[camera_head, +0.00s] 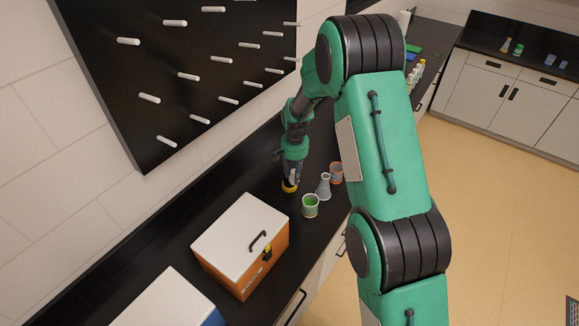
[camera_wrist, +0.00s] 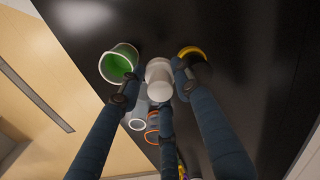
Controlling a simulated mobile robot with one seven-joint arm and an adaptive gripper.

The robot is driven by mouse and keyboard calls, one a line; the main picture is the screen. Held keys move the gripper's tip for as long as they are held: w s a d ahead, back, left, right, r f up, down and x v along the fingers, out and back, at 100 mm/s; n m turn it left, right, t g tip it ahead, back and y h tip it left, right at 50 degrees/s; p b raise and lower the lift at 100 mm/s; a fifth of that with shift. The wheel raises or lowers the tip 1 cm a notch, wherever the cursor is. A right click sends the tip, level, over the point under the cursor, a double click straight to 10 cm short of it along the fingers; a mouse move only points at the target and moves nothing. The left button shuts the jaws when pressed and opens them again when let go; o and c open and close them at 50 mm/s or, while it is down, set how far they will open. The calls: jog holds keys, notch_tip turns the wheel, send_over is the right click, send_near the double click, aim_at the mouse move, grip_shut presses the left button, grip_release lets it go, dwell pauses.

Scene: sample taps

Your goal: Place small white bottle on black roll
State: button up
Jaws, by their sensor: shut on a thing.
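The small white bottle (camera_wrist: 159,78) is between the fingers of my gripper (camera_wrist: 152,82) in the wrist view, and the gripper is shut on it. In the head view my gripper (camera_head: 291,172) is low over the dark counter, and the bottle cannot be made out there. A dark round thing with a yellow rim (camera_wrist: 190,51), which looks like the black roll, is just right of the bottle in the wrist view, partly behind a finger. Its yellow edge (camera_head: 289,187) shows right under my gripper in the head view. I cannot tell whether bottle and roll touch.
A green beaker (camera_head: 310,207), a clear flask (camera_head: 324,187) and an orange-marked beaker (camera_head: 336,173) stand close to the right of my gripper. An orange box with a white lid (camera_head: 240,232) stands nearer on the counter (camera_head: 205,200). A black peg board (camera_head: 190,60) hangs on the wall.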

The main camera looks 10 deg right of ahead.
jog(key=w, duration=0.2)
jog(key=w+p, duration=0.1)
jog(key=w, duration=0.5)
jog(key=shift+w+a+f, duration=0.2)
jog(key=shift+a+f, duration=0.05)
jog(key=shift+f, duration=0.15)
jog(key=shift+f+p, duration=0.65)
jog(key=shift+f, duration=1.1)
jog(key=shift+f, duration=0.15)
jog(key=o, duration=1.2)
jog(key=shift+c, duration=0.2)
jog(key=shift+r, duration=0.2)
notch_tip(320, 180, up, 12)
jog(key=b, duration=0.2)
